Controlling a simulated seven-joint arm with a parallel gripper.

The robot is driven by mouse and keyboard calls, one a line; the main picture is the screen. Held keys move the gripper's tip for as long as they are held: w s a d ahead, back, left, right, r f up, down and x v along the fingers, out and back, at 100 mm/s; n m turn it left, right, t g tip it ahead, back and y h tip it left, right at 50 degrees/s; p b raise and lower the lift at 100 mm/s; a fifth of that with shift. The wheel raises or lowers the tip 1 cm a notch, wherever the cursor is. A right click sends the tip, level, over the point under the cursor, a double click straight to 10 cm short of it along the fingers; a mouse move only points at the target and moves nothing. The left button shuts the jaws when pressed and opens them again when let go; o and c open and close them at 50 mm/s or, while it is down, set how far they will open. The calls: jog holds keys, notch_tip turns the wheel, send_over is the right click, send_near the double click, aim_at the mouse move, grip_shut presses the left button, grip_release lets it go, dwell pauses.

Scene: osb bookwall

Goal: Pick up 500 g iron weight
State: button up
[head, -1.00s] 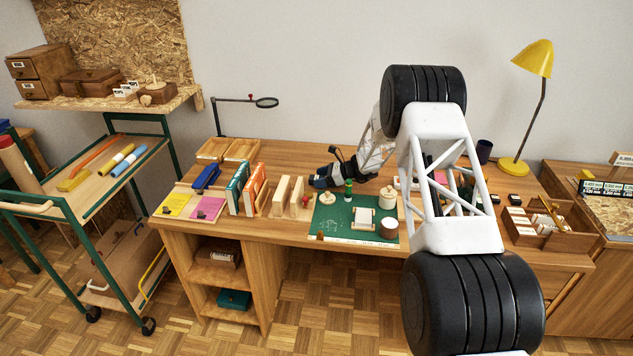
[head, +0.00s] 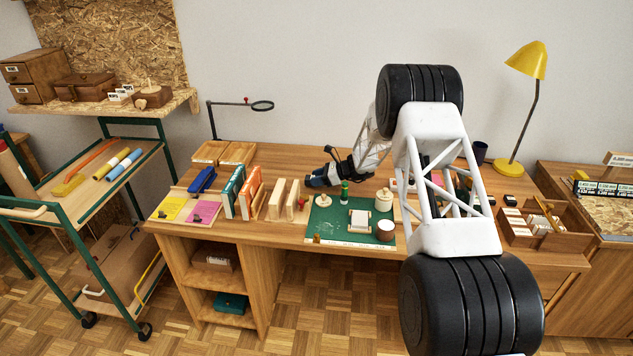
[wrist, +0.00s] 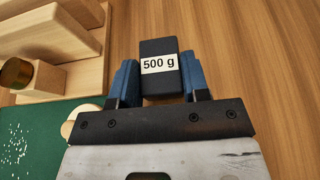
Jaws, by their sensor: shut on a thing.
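The 500 g iron weight (wrist: 160,78) is a dark block with a white "500 g" label. It shows in the wrist view between the two blue fingers of my gripper (wrist: 157,82). My gripper is shut on it, with a finger against each side. In the head view my gripper (head: 318,180) is low over the desk, behind the green mat and right of the upright wooden blocks. The weight cannot be made out clearly there. Whether it touches the desk is hard to tell.
Upright wooden blocks (head: 284,200) and books (head: 242,190) stand to the left. Bare desk (head: 300,160) lies behind my gripper.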

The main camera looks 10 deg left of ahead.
jog(key=shift+r, duration=4.4)
